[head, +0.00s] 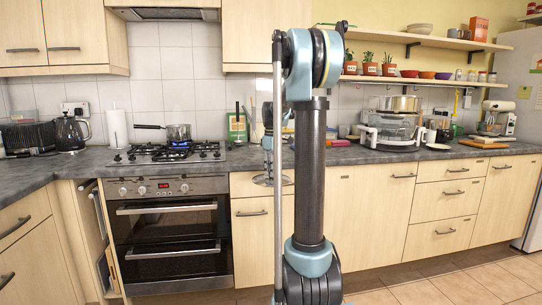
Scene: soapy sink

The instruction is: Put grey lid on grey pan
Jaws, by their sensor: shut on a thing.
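The grey pan (180,133) sits on a back burner of the gas hob, upright, with its dark handle pointing left. No lid shows on it. The round grey lid (263,181) hangs roughly level in front of the counter edge, to the right of the hob and lower than the pan. My gripper (268,168) is above the lid and shut on it, pointing down. My own arm in the foreground hides the right part of the gripper and lid, so the exact grip on the knob is not clear.
Blue flames (180,145) burn under the pan. The hob (140,155) is above the oven (170,230). A green-framed item (237,127) stands on the counter right of the hob. A kettle (70,133) and paper roll (117,128) stand left. A glass-bodied appliance (390,131) stands right.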

